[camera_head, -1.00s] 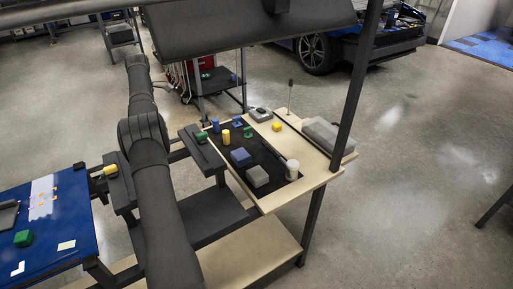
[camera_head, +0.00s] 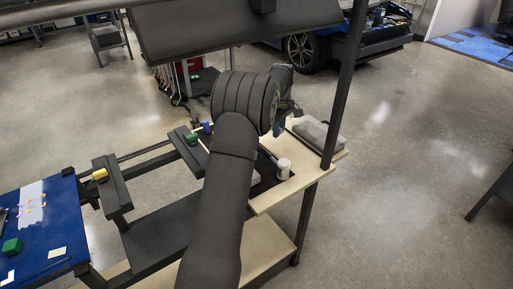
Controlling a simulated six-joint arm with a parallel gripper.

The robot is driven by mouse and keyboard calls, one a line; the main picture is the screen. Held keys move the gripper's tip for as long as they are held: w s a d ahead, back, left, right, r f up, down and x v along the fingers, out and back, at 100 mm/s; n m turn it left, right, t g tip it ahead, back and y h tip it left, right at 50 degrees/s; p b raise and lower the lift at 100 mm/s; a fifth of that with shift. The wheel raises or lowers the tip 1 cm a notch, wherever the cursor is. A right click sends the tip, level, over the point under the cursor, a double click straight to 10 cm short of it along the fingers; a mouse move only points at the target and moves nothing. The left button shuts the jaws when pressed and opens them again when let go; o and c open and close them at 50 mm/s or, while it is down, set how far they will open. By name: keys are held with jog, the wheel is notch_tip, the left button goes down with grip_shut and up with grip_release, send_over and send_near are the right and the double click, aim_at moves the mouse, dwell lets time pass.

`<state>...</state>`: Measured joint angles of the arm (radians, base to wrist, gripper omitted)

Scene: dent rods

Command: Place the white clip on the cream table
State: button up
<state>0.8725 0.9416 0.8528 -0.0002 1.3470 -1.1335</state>
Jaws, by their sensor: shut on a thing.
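The cream table (camera_head: 271,199) stands right of centre, with a dark inset across much of its top. My arm reaches up across its left and middle part. The dark end of my arm, with my gripper (camera_head: 283,120), is over the table's far part. I cannot tell how high my gripper is above the table.
A white cylinder (camera_head: 284,168) stands near the table's right edge, and a grey block (camera_head: 316,132) lies at its far right. A blue piece (camera_head: 206,127) and a green piece (camera_head: 191,138) stand at the left. A dark post (camera_head: 343,90) rises beside the table. A blue table (camera_head: 58,221) is at lower left.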

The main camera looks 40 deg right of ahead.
jog(key=s+d+m, duration=0.3)
jog(key=s, duration=0.6)
send_over(276, 153)
notch_tip(276, 153, down, 7)
jog(key=shift+s+a, duration=0.1)
jog(key=shift+f, duration=1.95)
jog(key=shift+f, duration=0.15)
jog(key=o, duration=0.9)
jog(key=shift+o, duration=0.2)
